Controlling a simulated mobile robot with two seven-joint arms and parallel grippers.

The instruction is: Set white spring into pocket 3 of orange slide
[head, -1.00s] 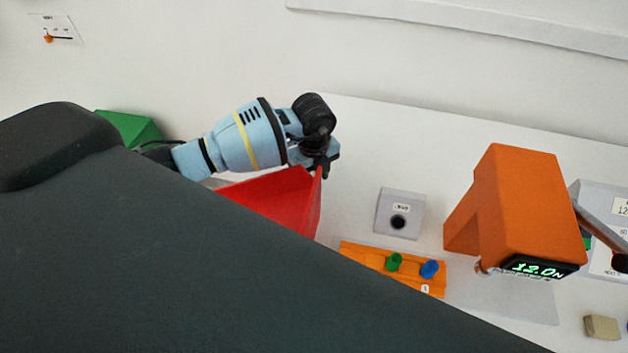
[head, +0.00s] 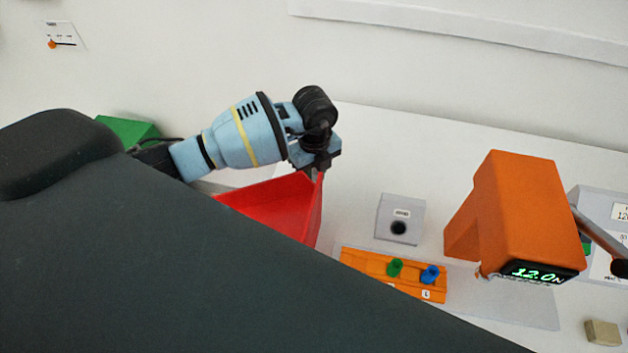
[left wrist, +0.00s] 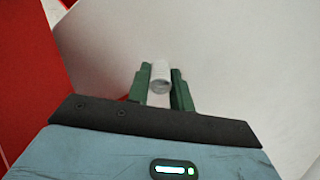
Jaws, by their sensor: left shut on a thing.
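My left gripper (left wrist: 162,88) is shut on the white spring (left wrist: 160,72), which stands between its green fingers in the left wrist view. In the head view the left gripper (head: 318,168) is at the right end of the red bin (head: 285,208), and the spring cannot be made out there. The orange slide (head: 375,270) lies on the table, to the right of and nearer than the gripper. A green piece (head: 394,268) and a blue piece (head: 430,274) stand in it. Its left end looks free of pieces, and my dark body hides part of its near side. My right gripper is not in view.
A grey block with a dark hole (head: 398,222) stands just behind the slide. An orange press-like device (head: 515,210) with a display reading 12.0N stands to the right. A tan block (head: 602,332) lies at the lower right. The table behind the grey block is clear.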

